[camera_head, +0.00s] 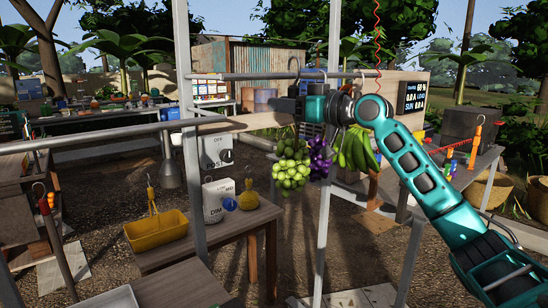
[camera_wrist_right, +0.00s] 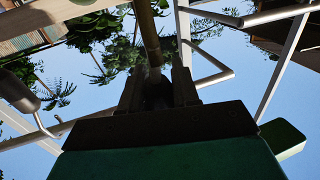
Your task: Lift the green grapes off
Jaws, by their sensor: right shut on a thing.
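The green grapes (camera_head: 291,173) hang in a bunch at the middle of the head view, below my right gripper (camera_head: 284,105). A hook (camera_head: 293,64) shows above them at the upper rail (camera_head: 255,76). My right gripper is shut at the height between hook and bunch. In the wrist view its dark fingers (camera_wrist_right: 157,80) close around a brownish rod (camera_wrist_right: 149,35), which looks like the grapes' hanger. The exact grip, and whether the hook touches the rail, cannot be told. The grapes do not show in the wrist view. My left gripper is not in view.
Purple grapes (camera_head: 319,158) hang close on the right of the green bunch, with green bananas (camera_head: 356,150) beyond. Open ground lies below the grapes.

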